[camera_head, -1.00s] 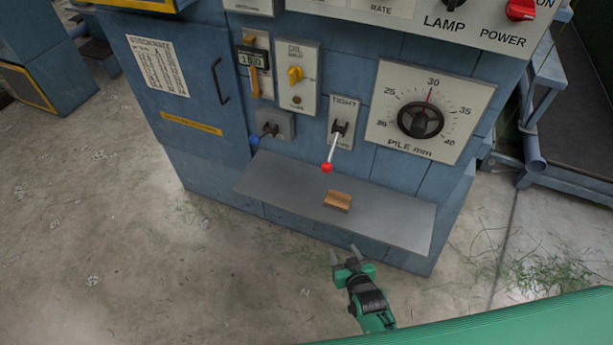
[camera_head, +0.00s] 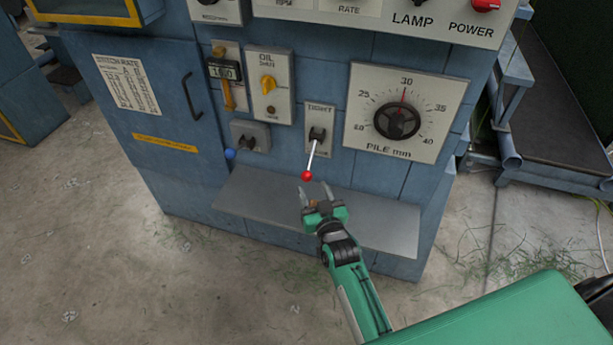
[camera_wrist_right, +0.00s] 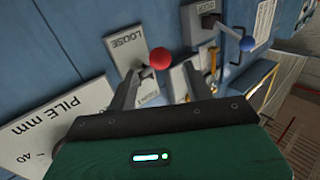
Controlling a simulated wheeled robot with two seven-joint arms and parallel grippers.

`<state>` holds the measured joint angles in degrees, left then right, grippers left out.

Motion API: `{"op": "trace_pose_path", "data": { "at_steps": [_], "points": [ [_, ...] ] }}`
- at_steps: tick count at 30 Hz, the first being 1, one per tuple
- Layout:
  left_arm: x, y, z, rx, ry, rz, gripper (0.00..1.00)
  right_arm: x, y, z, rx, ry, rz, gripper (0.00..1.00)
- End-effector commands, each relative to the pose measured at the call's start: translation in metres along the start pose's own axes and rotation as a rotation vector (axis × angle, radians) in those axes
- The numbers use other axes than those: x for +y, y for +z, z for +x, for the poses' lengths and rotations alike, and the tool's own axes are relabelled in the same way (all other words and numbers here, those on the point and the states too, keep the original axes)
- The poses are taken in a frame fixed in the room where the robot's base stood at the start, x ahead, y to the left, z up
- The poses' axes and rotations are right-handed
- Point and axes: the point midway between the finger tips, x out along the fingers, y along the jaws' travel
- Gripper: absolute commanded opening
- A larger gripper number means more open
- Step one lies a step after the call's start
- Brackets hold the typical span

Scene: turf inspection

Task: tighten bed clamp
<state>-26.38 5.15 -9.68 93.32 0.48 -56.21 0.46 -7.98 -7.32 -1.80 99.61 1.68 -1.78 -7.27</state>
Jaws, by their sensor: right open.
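The clamp lever (camera_head: 312,155) with a red ball knob (camera_head: 307,175) hangs down from a plate (camera_head: 320,122) marked TIGHT at its top. In the right wrist view the plate (camera_wrist_right: 126,45) reads LOOSE at its other end, and the red knob (camera_wrist_right: 159,58) shows between and beyond the fingertips. The lever points down toward the LOOSE end. My right gripper (camera_head: 315,190) is open and empty, just below the knob in the head view. Whether a finger touches the knob cannot be told. My left gripper is not in view.
A grey shelf (camera_head: 385,226) juts out below the lever. The wooden block on it is mostly hidden behind my right gripper.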

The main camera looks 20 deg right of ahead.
Motion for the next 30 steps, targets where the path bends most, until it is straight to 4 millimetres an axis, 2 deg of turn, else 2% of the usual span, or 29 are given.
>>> {"op": "trace_pose_path", "data": {
  "at_steps": [3,10,15,24,26,30],
  "points": [
    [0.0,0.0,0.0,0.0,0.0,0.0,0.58,0.0,-0.001,0.022,0.001,-0.001,0.0,0.51],
    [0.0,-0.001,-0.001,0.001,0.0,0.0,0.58,0.0,0.0,0.051,0.0,0.0,0.001,0.51],
    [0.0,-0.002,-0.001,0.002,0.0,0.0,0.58,0.0,0.0,0.06,0.0,0.0,0.001,0.51],
    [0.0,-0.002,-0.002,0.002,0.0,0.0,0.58,0.0,0.0,0.062,-0.001,0.0,0.001,0.51],
    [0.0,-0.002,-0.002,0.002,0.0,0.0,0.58,0.0,0.0,0.062,-0.001,0.0,0.001,0.41],
    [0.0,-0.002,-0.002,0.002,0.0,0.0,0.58,0.0,0.0,0.062,-0.001,0.0,0.001,0.14]
  ]
}}
